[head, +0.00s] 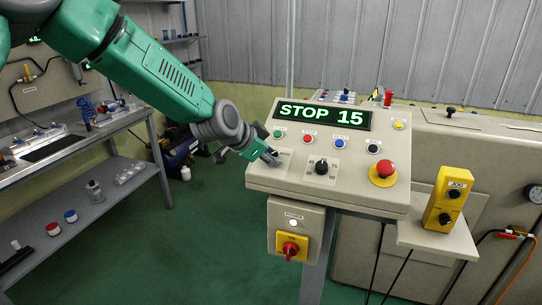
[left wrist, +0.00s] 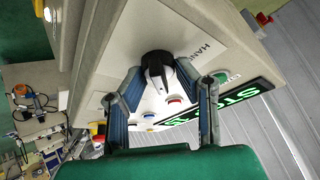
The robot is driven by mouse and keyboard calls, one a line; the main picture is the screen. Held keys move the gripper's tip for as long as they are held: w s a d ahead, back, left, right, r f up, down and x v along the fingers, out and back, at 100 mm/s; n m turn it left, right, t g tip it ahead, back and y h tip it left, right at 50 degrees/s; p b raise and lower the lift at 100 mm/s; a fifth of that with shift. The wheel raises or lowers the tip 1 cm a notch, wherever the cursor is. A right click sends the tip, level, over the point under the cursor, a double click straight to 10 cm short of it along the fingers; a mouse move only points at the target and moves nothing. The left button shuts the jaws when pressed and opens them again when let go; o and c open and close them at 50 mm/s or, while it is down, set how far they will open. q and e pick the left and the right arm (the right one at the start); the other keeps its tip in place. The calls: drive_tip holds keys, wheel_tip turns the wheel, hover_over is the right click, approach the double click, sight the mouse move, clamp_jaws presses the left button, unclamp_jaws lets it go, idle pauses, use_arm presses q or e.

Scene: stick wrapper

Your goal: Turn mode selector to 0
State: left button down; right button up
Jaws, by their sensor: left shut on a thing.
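The mode selector is a black knob (left wrist: 157,66) on a white label plate in the left wrist view, with "HAN…" readable beside it. The knob's setting cannot be read with certainty. My left gripper (left wrist: 160,80) has its two fingers on either side of the knob and is shut on it. In the head view my left gripper (head: 271,157) reaches down to the left part of the sloping control panel (head: 277,177) and mostly hides the selector. My right gripper is not in view.
The display (head: 322,115) reads "STOP 15". Near the gripper are a row of buttons, a second black knob (head: 321,168) and a red emergency stop (head: 386,169). A yellow jog box (head: 444,198) stands at the right. A red-yellow switch (head: 291,248) sits below. A bench stands at the left.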

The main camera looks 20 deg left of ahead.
use_arm(q)
drive_tip(key=n+y, duration=0.1)
drive_tip(key=n, duration=0.1)
drive_tip(key=n+t+p, duration=0.1)
drive_tip(key=n, duration=0.2)
drive_tip(key=shift+r+y, duration=0.1)
drive_tip(key=shift+y, duration=0.3)
drive_tip(key=shift+n+t+y+p, duration=0.2)
drive_tip(key=shift+n+y+p, duration=0.2)
drive_tip(key=shift+n+p, duration=0.45)
drive_tip(key=shift+n+t+y+p, duration=0.2)
drive_tip(key=shift+n+y+p, duration=0.2)
drive_tip(key=shift+n, duration=0.85)
drive_tip(key=c, duration=1.2)
unclamp_jaws()
drive_tip(key=shift+w, duration=0.1)
